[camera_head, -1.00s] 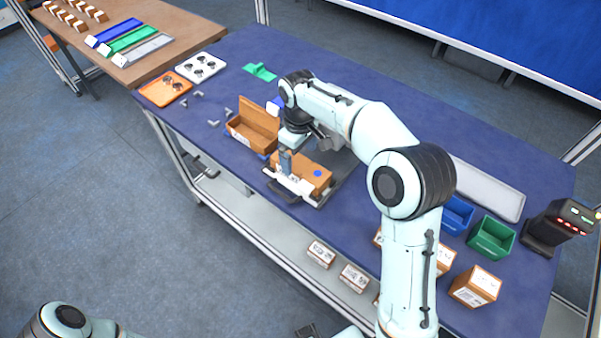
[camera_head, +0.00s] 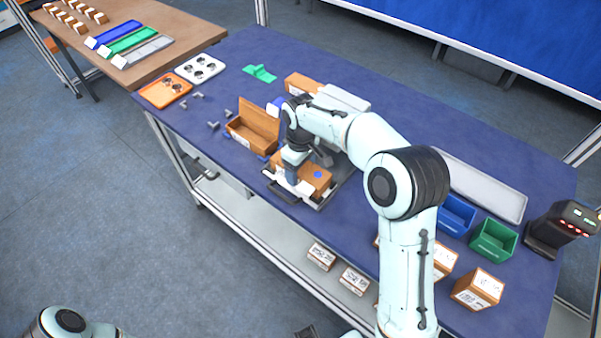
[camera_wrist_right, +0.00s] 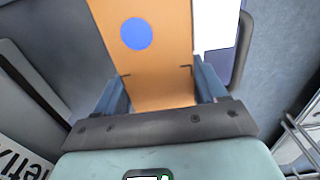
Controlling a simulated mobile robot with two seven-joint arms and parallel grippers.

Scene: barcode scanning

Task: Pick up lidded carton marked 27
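My right gripper (camera_head: 291,178) points down at the carton's left part. In the right wrist view the carton (camera_wrist_right: 150,60) runs between the two fingers of my right gripper (camera_wrist_right: 162,88), one along each side. The gaps look very small, and I cannot tell whether the fingers press on it. The left arm shows only partly at the bottom left, its gripper out of view.
An open brown box (camera_head: 247,139) stands just left of the gripper. Another brown carton (camera_head: 300,83) lies behind the arm. Blue (camera_head: 457,216) and green (camera_head: 492,239) bins and a scanner device (camera_head: 562,228) stand at the right. Several boxes sit on the shelf below.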

